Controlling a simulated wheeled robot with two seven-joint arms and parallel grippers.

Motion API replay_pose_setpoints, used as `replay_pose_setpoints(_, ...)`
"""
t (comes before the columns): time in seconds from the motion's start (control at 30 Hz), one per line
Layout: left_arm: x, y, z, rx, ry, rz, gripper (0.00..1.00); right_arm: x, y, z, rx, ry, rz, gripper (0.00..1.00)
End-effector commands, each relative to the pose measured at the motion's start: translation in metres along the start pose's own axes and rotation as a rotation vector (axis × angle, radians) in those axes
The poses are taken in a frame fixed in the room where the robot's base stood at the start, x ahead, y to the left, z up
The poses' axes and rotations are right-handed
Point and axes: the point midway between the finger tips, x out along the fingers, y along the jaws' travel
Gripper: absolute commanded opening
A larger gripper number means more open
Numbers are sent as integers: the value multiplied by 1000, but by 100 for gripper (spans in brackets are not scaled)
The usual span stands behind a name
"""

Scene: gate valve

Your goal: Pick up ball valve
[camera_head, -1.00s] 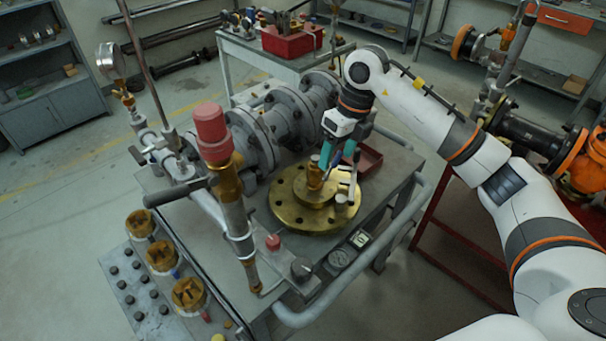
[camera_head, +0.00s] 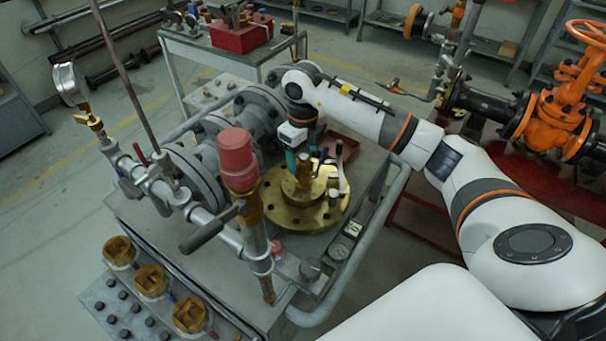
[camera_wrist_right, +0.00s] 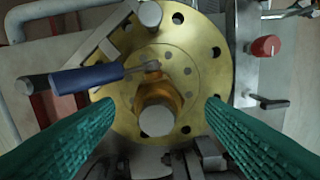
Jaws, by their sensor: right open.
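The ball valve is a small brass body with a silver end and a blue lever handle. It stands on the round brass flange (camera_head: 330,218) on the cart. In the right wrist view the valve (camera_wrist_right: 160,108) sits low centre on the flange (camera_wrist_right: 200,50), its handle reaching left. In the head view the valve (camera_head: 303,172) is partly hidden by my right gripper (camera_head: 302,166). The right gripper's teal fingers (camera_wrist_right: 162,135) are open, one on each side of the valve with gaps, not touching it. My left gripper is not in view.
Silver cylindrical pieces (camera_head: 333,182) stand close by on the flange. A thick red-capped pipe (camera_head: 238,160) rises at its left, and grey pipe flanges (camera_head: 262,110) lie behind. A dark red tray (camera_head: 343,148) is at the back right. The cart has a rail (camera_head: 375,220).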

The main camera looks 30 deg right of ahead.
Motion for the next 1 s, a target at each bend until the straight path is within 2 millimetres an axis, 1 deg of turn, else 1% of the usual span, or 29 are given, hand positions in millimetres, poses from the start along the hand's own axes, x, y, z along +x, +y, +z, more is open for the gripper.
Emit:
replay_pose_setpoints(0.03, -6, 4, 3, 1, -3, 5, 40, 5, 0, 1, 1, -5, -1, 65)
replay_pose_setpoints(0.13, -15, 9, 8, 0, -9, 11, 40, 20, 1, 3, 1, -7, -2, 65)
replay_pose_setpoints(0.2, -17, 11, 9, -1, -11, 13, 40, 32, 1, 2, 1, -6, -2, 65)
replay_pose_setpoints(0.3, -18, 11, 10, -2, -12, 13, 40, 42, 1, 2, 0, -3, -2, 65)
replay_pose_setpoints(0.4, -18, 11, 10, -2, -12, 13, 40, 46, 1, 2, -1, -1, 0, 65)
replay_pose_setpoints(0.57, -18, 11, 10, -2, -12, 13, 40, 46, 1, 2, -1, -1, 0, 65)
replay_pose_setpoints(0.67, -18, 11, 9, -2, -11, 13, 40, 46, 1, 2, -1, -1, 0, 50)
replay_pose_setpoints(0.7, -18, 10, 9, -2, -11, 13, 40, 46, 1, 2, 0, -1, 0, 43)
replay_pose_setpoints(0.93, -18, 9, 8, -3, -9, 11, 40, 45, 1, 2, 0, -1, 0, 6)
replay_pose_setpoints(0.97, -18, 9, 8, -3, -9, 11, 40, 44, 2, 1, 0, 2, 0, 2)
replay_pose_setpoints(1.0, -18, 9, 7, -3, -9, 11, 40, 44, 2, 1, 0, 2, 0, 2)
